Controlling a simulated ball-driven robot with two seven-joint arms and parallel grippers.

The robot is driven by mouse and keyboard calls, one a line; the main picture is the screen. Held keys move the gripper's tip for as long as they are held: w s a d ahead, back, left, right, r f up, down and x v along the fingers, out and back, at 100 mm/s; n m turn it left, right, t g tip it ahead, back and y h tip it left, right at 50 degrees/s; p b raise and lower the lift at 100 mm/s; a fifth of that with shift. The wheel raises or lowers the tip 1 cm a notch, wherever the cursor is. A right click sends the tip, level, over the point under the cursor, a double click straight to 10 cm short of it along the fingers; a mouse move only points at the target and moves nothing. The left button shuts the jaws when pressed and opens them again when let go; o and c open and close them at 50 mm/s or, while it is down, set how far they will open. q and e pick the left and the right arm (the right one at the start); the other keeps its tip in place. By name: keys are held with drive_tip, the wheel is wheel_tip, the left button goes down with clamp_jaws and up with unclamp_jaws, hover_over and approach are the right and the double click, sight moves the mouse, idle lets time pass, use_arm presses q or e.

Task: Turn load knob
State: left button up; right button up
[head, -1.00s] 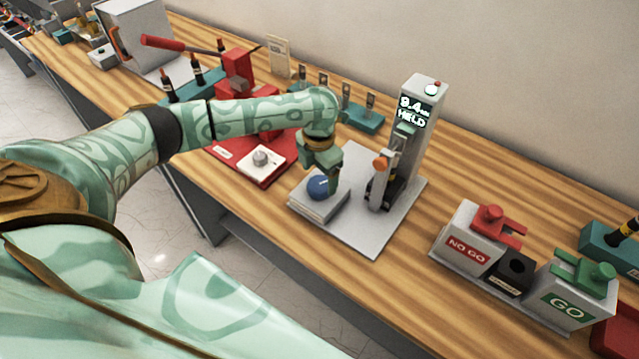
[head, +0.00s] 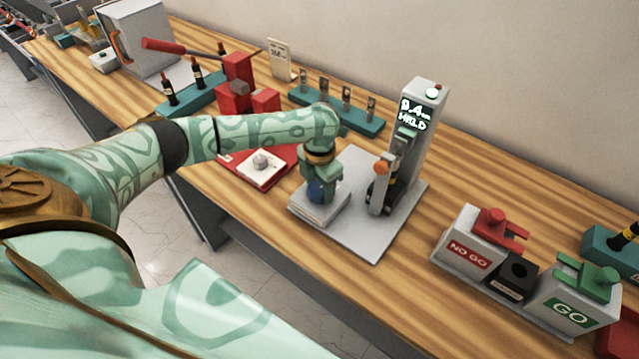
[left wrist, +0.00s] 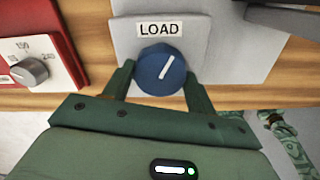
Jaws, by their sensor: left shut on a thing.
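The blue load knob (head: 318,190) sits on a small grey box (head: 326,212) at the front left of the grey tester plate (head: 375,243). In the left wrist view the knob (left wrist: 161,72) has a white pointer line tilted up to the right, below a LOAD label (left wrist: 160,29). My left gripper (head: 318,182) comes down over the knob. In the left wrist view its fingers (left wrist: 161,85) stand on either side of the knob, shut on it. The tester's column display (head: 414,113) reads about 9.4 and HELD. My right gripper is not in view.
A red base with a white dial (head: 262,162) lies left of the knob box. The NO GO (head: 468,252) and GO (head: 568,308) boxes stand to the right. A red lever press (head: 237,80) and teal racks (head: 345,117) are behind. Bare bench lies in front of the tester.

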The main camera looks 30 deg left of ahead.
use_arm(q)
drive_tip(key=n+p, duration=0.4)
drive_tip(key=p, duration=0.1)
drive_tip(key=shift+r+n, duration=0.3)
drive_tip(key=n+p, duration=0.4)
drive_tip(key=n, duration=0.1)
drive_tip(key=shift+p, duration=0.3)
drive_tip(key=n+p, duration=0.3)
drive_tip(key=n, duration=0.2)
drive_tip(key=shift+w+f+n, duration=0.1)
drive_tip(key=shift+n, duration=0.3)
drive_tip(key=n+p, duration=0.1)
drive_tip(key=n, duration=0.4)
drive_tip(key=shift+w+p, duration=0.1)
drive_tip(key=shift+p, duration=0.25)
drive_tip(key=shift+f+n, duration=0.1)
drive_tip(key=shift+n, duration=0.2)
drive_tip(key=o, duration=1)
